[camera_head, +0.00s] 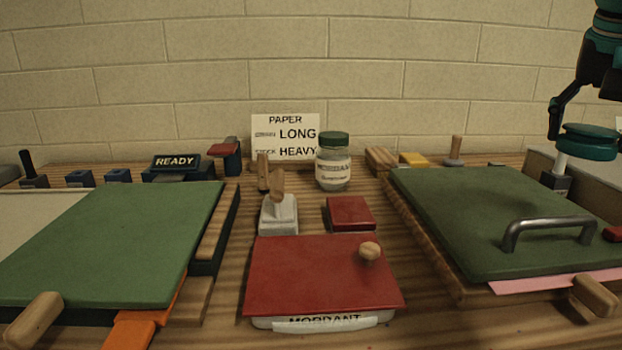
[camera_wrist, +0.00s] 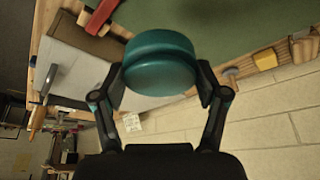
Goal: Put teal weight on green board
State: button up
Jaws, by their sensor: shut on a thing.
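The teal weight (camera_head: 585,143) is a round, thick disc at the right edge of the head view. My gripper (camera_head: 590,122) is shut on it and holds it up near the back right of the darker green board. In the wrist view the teal weight (camera_wrist: 160,65) sits between the two fingers of my gripper (camera_wrist: 162,82). A plain, brighter green board (camera_head: 120,240) lies at the left. A darker green board (camera_head: 470,215) with a grey metal handle (camera_head: 548,232) lies at the right. Part of my gripper is cut off by the frame edge.
A red-lidded MORDANT tray (camera_head: 315,280) with a wooden knob stands between the boards. Behind it are a red block (camera_head: 350,213), a stamp-like tool (camera_head: 278,212) and a green-capped jar (camera_head: 333,165). A white-necked item (camera_head: 557,172) stands below the weight. The plain board's top is clear.

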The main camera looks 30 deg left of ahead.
aim_at(131, 213)
jog(key=u, duration=1.8)
jog(key=k, duration=0.3)
jog(key=u, duration=0.55)
jog(key=i, duration=0.45)
